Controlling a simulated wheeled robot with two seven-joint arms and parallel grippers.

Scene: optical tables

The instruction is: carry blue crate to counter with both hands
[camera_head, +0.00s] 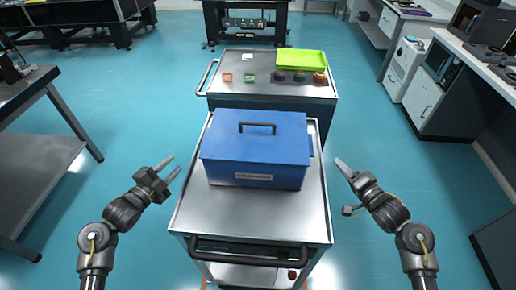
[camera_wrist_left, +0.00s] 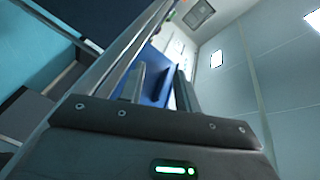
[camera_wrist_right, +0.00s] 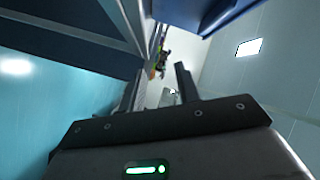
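The blue crate (camera_head: 257,145), with a lid, a dark top handle and a front label, sits on the metal top of a cart (camera_head: 250,212). My left gripper (camera_head: 174,166) is open and empty, left of the cart and apart from the crate. My right gripper (camera_head: 342,166) is open and empty, right of the cart and apart from the crate. The crate also shows beyond the fingers in the left wrist view (camera_wrist_left: 155,82) and at the top of the right wrist view (camera_wrist_right: 225,12). A white-topped counter (camera_head: 450,45) stands at the upper right.
A second cart (camera_head: 230,90) behind the first holds a green tray (camera_head: 301,62) and several small items. A dark-framed table (camera_head: 38,150) stands at the left. Cabinets and a microwave (camera_head: 442,62) are at the right. Blue floor is clear on both sides of the carts.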

